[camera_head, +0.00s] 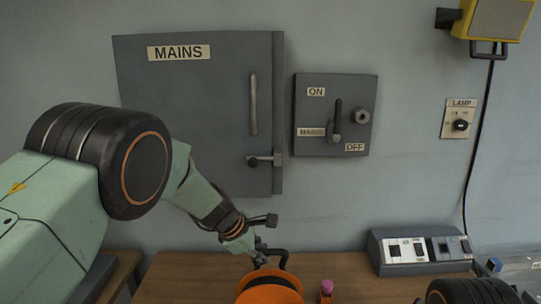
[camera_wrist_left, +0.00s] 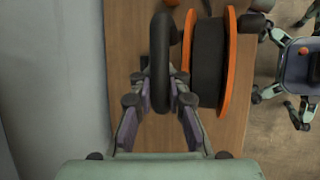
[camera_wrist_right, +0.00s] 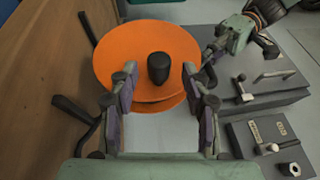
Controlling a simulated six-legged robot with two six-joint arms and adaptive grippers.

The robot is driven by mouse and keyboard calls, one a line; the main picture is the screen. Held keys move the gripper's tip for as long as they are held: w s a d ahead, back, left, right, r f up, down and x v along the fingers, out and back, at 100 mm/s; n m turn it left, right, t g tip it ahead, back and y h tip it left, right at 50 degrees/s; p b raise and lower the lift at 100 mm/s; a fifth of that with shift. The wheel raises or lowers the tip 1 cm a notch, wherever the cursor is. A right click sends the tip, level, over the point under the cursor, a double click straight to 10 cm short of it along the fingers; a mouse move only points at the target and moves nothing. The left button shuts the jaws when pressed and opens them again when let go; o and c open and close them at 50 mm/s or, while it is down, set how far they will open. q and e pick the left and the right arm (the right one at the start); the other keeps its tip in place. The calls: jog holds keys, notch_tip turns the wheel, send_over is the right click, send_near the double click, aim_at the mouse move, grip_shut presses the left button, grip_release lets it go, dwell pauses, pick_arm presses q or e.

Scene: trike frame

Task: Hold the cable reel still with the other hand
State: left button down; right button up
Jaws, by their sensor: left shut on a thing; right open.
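The cable reel (camera_head: 270,289) has orange flanges and a black drum (camera_wrist_left: 207,62). It stands on the wooden bench, partly cut off at the bottom of the head view. My left gripper (camera_head: 262,258) is shut on the reel's black handle bar (camera_wrist_left: 161,45), beside the near flange in the left wrist view. In the right wrist view, the orange flange (camera_wrist_right: 118,62) faces the camera with a black knob (camera_wrist_right: 158,68) standing out from it. My right gripper (camera_wrist_right: 166,92) is open, its fingers on either side below the knob. Whether a finger touches the flange cannot be told.
A grey switch console (camera_head: 420,250) stands on the bench to the right. A small pink-topped object (camera_head: 327,288) is beside the reel. The MAINS cabinet (camera_head: 195,110), the ON/OFF switch box (camera_head: 335,115) and the LAMP switch (camera_head: 460,118) are on the wall. A cable hangs at right.

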jog(key=shift+x, duration=1.6)
jog(key=c, duration=0.9)
jog(key=shift+a+f, duration=0.1)
jog(key=shift+f, duration=1.25)
jog(key=shift+s, duration=0.1)
jog(key=shift+a+f, duration=0.25)
jog(key=shift+f, duration=0.35)
jog(key=shift+a+f, duration=0.3)
jog(key=shift+f, duration=0.3)
